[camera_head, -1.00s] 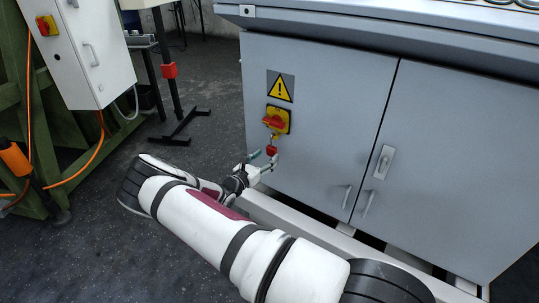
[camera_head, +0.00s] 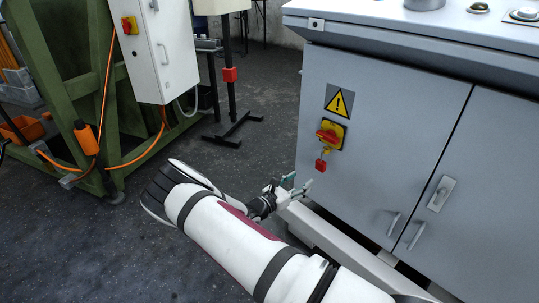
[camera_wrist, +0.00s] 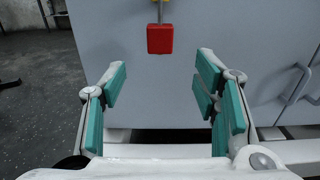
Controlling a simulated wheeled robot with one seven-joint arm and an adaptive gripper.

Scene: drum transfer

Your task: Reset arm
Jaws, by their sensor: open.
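My arm reaches across the lower middle of the head view. My gripper (camera_head: 297,185) is open and empty, just in front of the grey cabinet (camera_head: 375,130). In the wrist view its green-padded fingers (camera_wrist: 158,85) stand wide apart with nothing between them. A red padlock (camera_head: 320,165) hangs below the red and yellow rotary switch (camera_head: 330,134) on the cabinet door. In the wrist view the red padlock (camera_wrist: 160,39) is beyond and above the fingertips, apart from them.
A yellow warning sign (camera_head: 339,102) is above the switch. A green frame (camera_head: 95,90) with a white control box (camera_head: 160,50) stands at the left. A black-footed stand (camera_head: 233,128) is behind. Dark floor (camera_head: 130,240) lies open at the lower left.

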